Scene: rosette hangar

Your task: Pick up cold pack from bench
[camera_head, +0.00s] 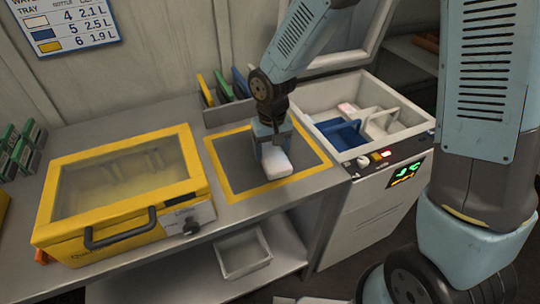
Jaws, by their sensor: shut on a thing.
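The cold pack (277,161) is a small white block with rounded edges. It is at the bench's (205,210) yellow-framed dark square (238,165). My gripper (270,147) points down from above and is shut on the pack. The pack sticks out toward the front of the jaws. I cannot tell whether its underside touches the bench or is slightly above it. The jaws and wrist hide the pack's far end.
A yellow case (125,195) with a clear lid stands on the left. An open chest (375,165) with a display, holding blue and white trays, stands on the right. Upright coloured panels (222,86) stand behind. A white bin (243,253) sits on the lower shelf.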

